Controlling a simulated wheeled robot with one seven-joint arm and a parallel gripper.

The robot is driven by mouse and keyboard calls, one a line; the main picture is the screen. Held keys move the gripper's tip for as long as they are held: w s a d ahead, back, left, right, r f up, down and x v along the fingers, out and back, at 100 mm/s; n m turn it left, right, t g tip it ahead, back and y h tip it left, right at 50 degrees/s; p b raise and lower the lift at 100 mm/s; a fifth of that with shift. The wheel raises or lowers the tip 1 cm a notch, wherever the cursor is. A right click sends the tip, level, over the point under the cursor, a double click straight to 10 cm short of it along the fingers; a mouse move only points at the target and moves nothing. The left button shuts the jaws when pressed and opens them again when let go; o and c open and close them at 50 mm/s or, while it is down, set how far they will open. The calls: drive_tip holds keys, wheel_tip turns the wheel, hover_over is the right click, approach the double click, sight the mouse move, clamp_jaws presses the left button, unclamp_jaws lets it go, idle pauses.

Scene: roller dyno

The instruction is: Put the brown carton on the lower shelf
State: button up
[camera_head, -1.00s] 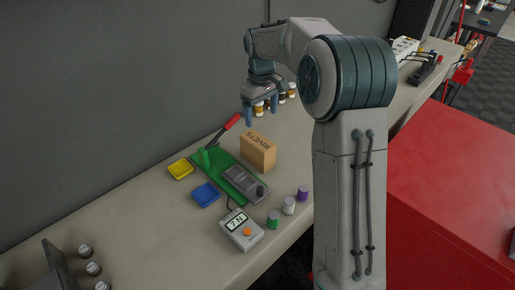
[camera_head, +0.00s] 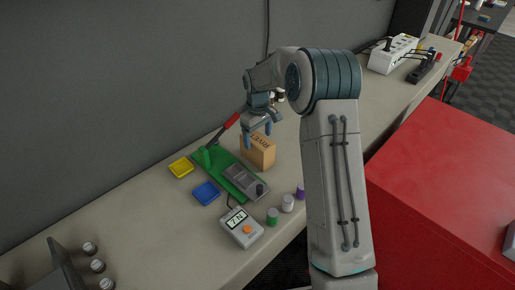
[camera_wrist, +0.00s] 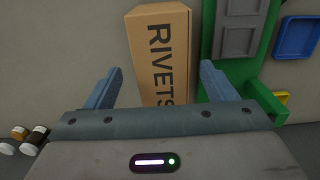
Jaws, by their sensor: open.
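The brown carton (camera_head: 258,153), printed RIVETS, stands upright on the bench beside the green base plate. My gripper (camera_head: 258,137) is open just above it, and its fingers partly cover the carton's top in the head view. In the wrist view the carton (camera_wrist: 160,50) lies between and beyond the two spread fingers (camera_wrist: 158,85); a gap shows on each side, and its near end is hidden by the gripper body. I cannot make out a lower shelf in these frames.
The green fixture (camera_head: 236,183) with a red-handled lever (camera_head: 226,127) stands close to the carton. Yellow (camera_head: 181,167) and blue (camera_head: 206,193) trays, a meter (camera_head: 241,228) and several small jars are nearby. A red cabinet (camera_head: 440,190) stands at right.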

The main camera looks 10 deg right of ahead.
drive_tip(key=shift+a+f+p, duration=0.1)
drive_tip(key=shift+f+p, duration=0.4)
drive_tip(key=shift+f, duration=1.5)
drive_tip(key=c, duration=1.2)
drive_tip(key=shift+c, duration=0.4)
drive_tip(key=shift+r, duration=0.2)
